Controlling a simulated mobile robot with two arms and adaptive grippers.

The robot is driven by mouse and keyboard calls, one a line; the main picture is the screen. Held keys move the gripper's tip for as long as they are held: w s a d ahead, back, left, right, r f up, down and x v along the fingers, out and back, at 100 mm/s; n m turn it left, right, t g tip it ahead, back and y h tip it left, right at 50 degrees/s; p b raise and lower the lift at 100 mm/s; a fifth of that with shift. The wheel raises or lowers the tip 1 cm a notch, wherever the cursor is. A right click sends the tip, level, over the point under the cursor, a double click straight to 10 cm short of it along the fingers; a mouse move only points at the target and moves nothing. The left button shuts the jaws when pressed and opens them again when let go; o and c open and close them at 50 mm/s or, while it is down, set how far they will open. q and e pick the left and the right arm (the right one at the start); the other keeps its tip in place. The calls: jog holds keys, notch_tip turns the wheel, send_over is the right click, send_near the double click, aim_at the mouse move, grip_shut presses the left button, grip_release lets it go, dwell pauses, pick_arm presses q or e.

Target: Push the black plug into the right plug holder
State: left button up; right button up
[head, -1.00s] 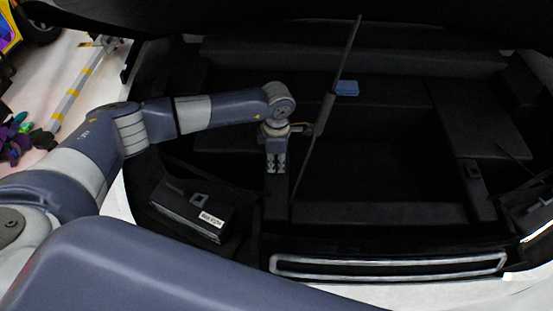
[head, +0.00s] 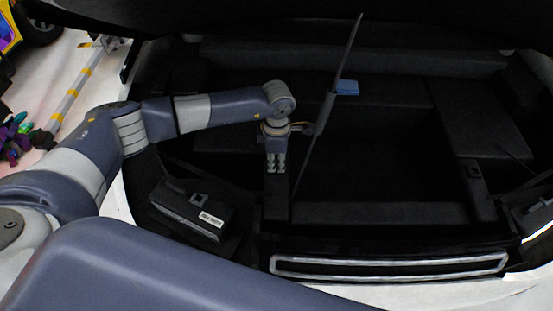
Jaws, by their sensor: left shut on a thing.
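My left gripper (head: 276,170) points down over the left-centre of the open car compartment, in front of the dark strut. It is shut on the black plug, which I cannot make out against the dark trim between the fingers. A small square fitting (head: 474,172) on the right side of the compartment looks like the right plug holder, well to the right of the gripper. A similar square fitting (head: 199,199) sits on the left, by the labelled black box. My right gripper is not in view.
A thin dark strut (head: 325,115) rises just right of the gripper. A small blue block (head: 347,88) lies behind it. A labelled black box (head: 190,211) stands at the left. The silver-framed front slot (head: 390,265) edges the compartment. The middle well is empty.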

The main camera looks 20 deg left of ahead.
pick_arm(q)
jog(key=shift+s+f, duration=0.1)
jog(key=o, duration=1)
notch_tip(320, 180, up, 12)
